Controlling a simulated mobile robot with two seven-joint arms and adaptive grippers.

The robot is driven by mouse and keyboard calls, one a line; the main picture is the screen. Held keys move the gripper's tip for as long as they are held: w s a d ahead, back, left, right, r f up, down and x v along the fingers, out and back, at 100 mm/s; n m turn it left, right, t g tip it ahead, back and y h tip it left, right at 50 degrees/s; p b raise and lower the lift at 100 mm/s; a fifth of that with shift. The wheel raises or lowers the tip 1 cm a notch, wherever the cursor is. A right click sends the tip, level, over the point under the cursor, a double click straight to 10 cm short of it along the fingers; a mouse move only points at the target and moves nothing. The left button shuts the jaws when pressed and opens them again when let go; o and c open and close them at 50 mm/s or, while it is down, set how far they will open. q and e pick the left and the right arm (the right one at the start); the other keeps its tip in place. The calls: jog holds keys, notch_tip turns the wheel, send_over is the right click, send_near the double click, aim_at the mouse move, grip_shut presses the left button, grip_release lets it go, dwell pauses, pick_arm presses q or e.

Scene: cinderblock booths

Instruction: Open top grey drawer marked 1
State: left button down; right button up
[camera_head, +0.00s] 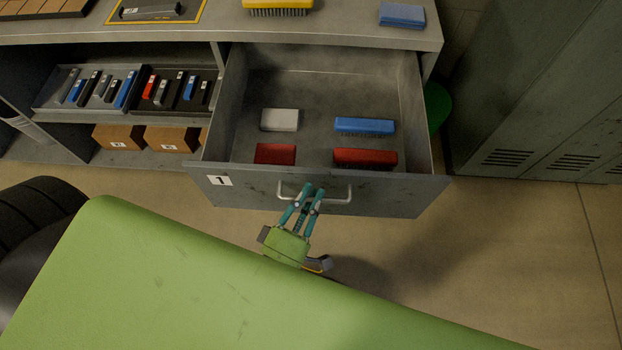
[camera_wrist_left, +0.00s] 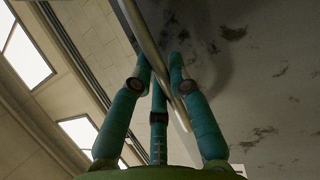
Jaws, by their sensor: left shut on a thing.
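The top grey drawer (camera_head: 400,188) carries a white label marked 1 (camera_head: 219,181) at its left front. It stands pulled well out of the workbench, with its inside showing. My left gripper (camera_head: 309,192) is shut on the drawer's metal bar handle (camera_head: 341,200). In the left wrist view the teal fingers (camera_wrist_left: 162,75) sit around the handle bar (camera_wrist_left: 155,55), close to the drawer front (camera_wrist_left: 260,90). My right gripper is in neither view.
The drawer holds a white block (camera_head: 280,120), a blue brush (camera_head: 364,126), a red block (camera_head: 275,153) and a red brush (camera_head: 365,158). Shelves at left hold trays and cardboard boxes (camera_head: 118,137). Grey lockers (camera_head: 530,90) and a green bin (camera_head: 437,106) stand right. Floor right of the drawer is clear.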

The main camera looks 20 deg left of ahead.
pick_arm(q)
jog(key=shift+s+d, duration=0.1)
jog(key=shift+s, duration=0.2)
jog(key=c, duration=1.1)
grip_release()
jog(key=shift+c, duration=0.2)
jog(key=v, duration=1.2)
jog(key=shift+f, duration=0.1)
